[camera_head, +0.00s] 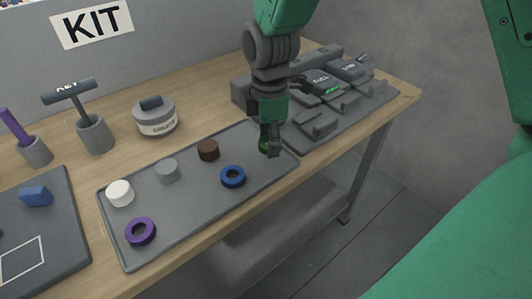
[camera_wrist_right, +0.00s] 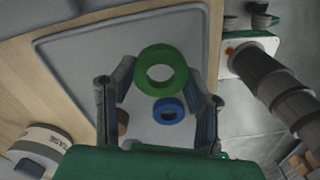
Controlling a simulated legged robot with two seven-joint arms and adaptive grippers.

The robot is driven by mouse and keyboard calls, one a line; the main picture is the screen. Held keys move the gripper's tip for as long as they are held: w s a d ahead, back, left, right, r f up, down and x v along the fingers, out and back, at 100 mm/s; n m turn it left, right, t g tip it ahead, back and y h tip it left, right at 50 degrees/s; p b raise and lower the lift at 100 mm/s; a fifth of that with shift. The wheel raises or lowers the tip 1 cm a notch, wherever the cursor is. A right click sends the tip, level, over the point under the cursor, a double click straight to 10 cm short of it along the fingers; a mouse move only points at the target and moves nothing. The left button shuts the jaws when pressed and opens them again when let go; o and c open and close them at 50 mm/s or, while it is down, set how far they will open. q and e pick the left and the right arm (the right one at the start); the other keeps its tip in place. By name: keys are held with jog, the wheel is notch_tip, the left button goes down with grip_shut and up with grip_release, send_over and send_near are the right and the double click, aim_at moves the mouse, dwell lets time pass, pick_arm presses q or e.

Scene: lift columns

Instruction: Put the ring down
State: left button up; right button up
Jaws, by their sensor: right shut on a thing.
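My right gripper (camera_head: 269,150) comes down from the top over the right end of the grey tray (camera_head: 190,205). It is shut on a green ring (camera_wrist_right: 160,52), which shows between the fingers in the wrist view and is mostly hidden by the fingers in the head view. The ring seems to be held above the tray, but the exact gap is hard to tell. A blue ring (camera_head: 233,184) lies flat on the tray left of the gripper, and a purple ring (camera_head: 130,232) lies at its near left. My left gripper is not in view.
The tray also bears a white cylinder (camera_head: 120,193), a grey one (camera_head: 168,170) and a brown one (camera_head: 208,150). A grey fixture (camera_head: 318,123) stands right behind the gripper. A labelled round container (camera_head: 156,117) stands behind the tray. The tray's middle front is bare.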

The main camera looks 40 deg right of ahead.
aim_at(269, 160)
jog(key=f, duration=0.3)
jog(key=shift+s+d+f+b, duration=0.1)
jog(key=shift+s+f+b, duration=0.1)
jog(key=shift+b, duration=0.1)
jog(key=shift+w+f, duration=0.1)
jog(key=shift+f, duration=0.05)
jog(key=shift+a, duration=0.2)
jog(key=o, duration=1.3)
jog(key=shift+d, duration=0.1)
